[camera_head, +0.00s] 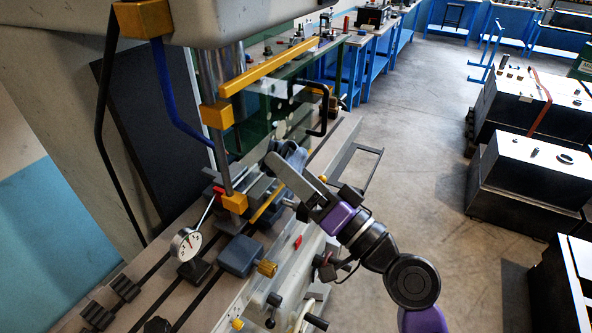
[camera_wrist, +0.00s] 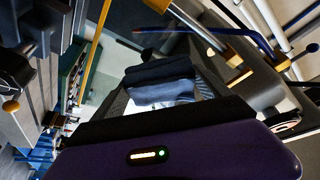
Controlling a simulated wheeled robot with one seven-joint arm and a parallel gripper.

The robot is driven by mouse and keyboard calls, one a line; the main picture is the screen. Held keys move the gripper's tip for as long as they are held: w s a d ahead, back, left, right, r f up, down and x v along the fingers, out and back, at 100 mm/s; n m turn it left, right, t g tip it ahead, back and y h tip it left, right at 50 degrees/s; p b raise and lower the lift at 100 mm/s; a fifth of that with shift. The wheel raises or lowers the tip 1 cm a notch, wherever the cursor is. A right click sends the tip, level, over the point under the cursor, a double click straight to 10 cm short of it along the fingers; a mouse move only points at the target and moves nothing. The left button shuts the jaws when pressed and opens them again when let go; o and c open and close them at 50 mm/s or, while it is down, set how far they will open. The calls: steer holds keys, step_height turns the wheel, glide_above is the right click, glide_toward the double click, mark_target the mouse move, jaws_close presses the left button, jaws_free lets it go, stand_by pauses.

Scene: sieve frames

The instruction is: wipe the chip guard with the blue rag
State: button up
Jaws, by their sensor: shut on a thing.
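The chip guard (camera_head: 262,112) is a clear, greenish panel with a yellow top bar and a black handle, hung beside the machine's steel column in the head view. Pale spots show on it. My gripper (camera_head: 282,162) is shut on the blue rag (camera_head: 293,152), which is bunched between the fingers just below the guard's lower part. The rag also shows in the wrist view (camera_wrist: 160,90) as folded dark and lighter blue cloth between the dark fingers. I cannot tell whether the rag touches the guard.
A dial gauge (camera_head: 186,244) stands on the slotted machine table (camera_head: 150,290). A grey-blue block with a brass knob (camera_head: 240,256) sits near its front edge. A bent blue rod (camera_head: 170,95) and yellow clamps crowd the column. Open floor (camera_head: 425,130) lies to the right.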

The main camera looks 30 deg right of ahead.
steer(key=shift+w+a, duration=0.3)
steer(key=shift+w, duration=0.1)
steer(key=shift+d, duration=0.1)
